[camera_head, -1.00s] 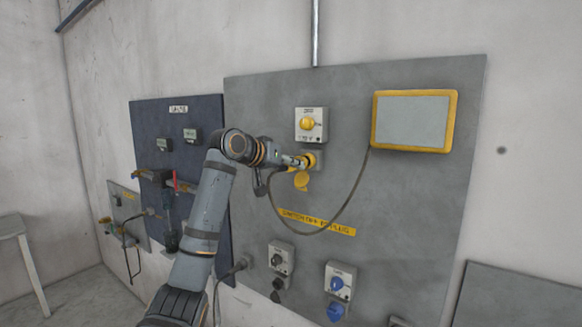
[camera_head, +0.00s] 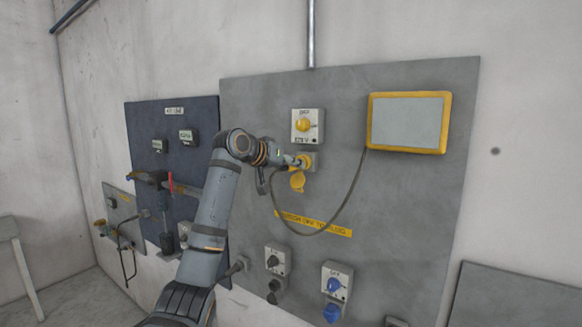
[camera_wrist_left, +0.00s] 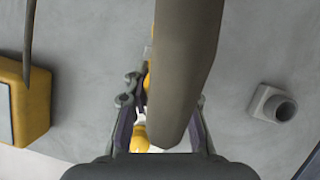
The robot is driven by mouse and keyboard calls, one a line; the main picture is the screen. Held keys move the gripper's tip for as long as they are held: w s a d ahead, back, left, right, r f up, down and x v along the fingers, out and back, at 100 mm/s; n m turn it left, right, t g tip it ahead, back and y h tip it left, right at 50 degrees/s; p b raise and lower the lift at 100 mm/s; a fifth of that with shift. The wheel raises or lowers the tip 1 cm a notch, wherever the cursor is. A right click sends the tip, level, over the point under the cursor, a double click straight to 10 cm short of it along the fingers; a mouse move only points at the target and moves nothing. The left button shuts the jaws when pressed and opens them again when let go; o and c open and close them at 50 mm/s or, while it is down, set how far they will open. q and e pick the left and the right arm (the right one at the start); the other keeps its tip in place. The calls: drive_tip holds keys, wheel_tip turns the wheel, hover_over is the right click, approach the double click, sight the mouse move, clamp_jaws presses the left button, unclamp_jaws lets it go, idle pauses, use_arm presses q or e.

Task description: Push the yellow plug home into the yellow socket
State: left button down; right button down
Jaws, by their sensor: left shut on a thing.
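My left gripper (camera_head: 294,161) is shut on the plug at the yellow socket (camera_head: 308,161) on the grey panel. The gripper hides most of the plug, so I cannot tell how deep it sits. The socket's round yellow cover (camera_head: 297,182) hangs open below. In the left wrist view, a thick dark body (camera_wrist_left: 186,60), which looks like the plug's rear or cable, runs between the fingers (camera_wrist_left: 160,125) and blocks the middle. Yellow parts (camera_wrist_left: 139,137) show beside it. My right gripper is not in view.
A dark cable (camera_head: 344,208) loops below the gripper and up to the yellow-framed screen (camera_head: 408,122). A yellow-knobbed switch box (camera_head: 307,126) sits just above the socket. Black (camera_head: 277,262) and blue (camera_head: 335,285) switch-and-socket units are lower down. A blue panel (camera_head: 150,125) with valves is left.

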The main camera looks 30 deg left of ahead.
use_arm(q)
drive_tip(key=shift+w+r, duration=0.1)
drive_tip(key=shift+w, duration=0.2)
drive_tip(key=c, duration=1)
unclamp_jaws()
drive_tip(key=shift+w, duration=0.1)
drive_tip(key=shift+c, duration=0.2)
drive_tip(key=shift+d, duration=0.1)
drive_tip(key=v, duration=1.1)
drive_tip(key=shift+s, duration=0.4)
drive_tip(key=shift+r, duration=0.1)
drive_tip(key=shift+s, duration=0.1)
